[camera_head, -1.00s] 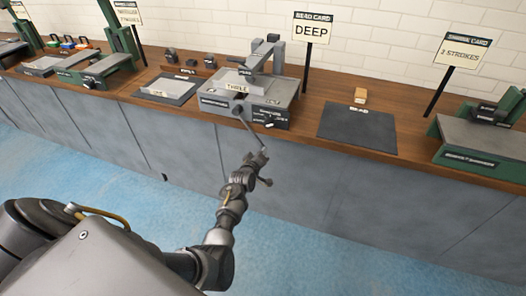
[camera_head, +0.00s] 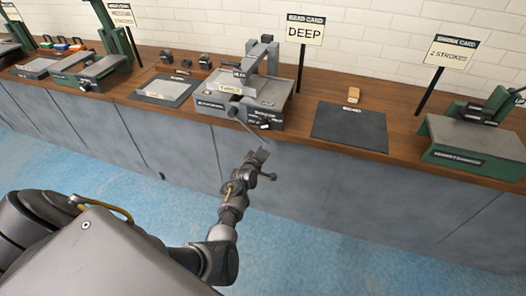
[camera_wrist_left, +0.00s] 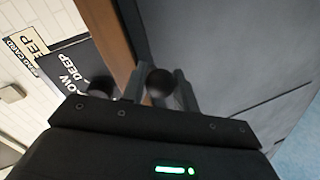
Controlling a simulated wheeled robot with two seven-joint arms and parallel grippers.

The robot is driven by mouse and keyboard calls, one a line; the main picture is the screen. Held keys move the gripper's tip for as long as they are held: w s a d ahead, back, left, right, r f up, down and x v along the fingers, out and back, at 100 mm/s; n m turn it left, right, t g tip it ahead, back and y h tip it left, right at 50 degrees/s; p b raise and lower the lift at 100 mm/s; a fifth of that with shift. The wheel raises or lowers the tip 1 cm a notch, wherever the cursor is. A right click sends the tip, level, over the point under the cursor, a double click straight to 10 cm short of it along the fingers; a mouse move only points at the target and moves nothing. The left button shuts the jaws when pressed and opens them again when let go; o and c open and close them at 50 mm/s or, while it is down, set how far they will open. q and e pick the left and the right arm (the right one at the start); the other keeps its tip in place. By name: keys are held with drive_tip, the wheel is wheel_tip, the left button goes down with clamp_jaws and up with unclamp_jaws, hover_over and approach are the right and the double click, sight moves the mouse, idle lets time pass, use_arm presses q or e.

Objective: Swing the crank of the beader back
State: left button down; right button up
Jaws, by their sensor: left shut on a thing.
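The grey beader (camera_head: 238,101) stands on the wooden bench at the middle of the head view. Its crank (camera_head: 251,130), a thin bar, runs from the front hub (camera_head: 233,112) down and right past the bench edge. My left gripper (camera_head: 261,154) is at the crank's outer end, in front of the bench. In the left wrist view, a dark round crank knob (camera_wrist_left: 159,83) sits between the fingers of my left gripper (camera_wrist_left: 160,90), which is shut on it. The fingers partly hide the knob. My right gripper is not in view.
The "DEEP" card (camera_head: 306,32) stands behind the beader. A dark mat (camera_head: 349,126) lies right of it, and a green machine (camera_head: 473,143) stands farther right. A grey plate (camera_head: 165,90) lies to the left. The blue floor (camera_head: 330,240) before the bench is clear.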

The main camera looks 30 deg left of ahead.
use_arm(q)
drive_tip(key=shift+w+d+r, duration=0.1)
drive_tip(key=shift+d+r, duration=0.05)
drive_tip(key=c, duration=1.1)
unclamp_jaws()
drive_tip(key=shift+s, duration=0.2)
drive_tip(key=p+v, duration=0.9)
drive_tip(key=v, duration=0.1)
drive_tip(key=shift+s, duration=0.25)
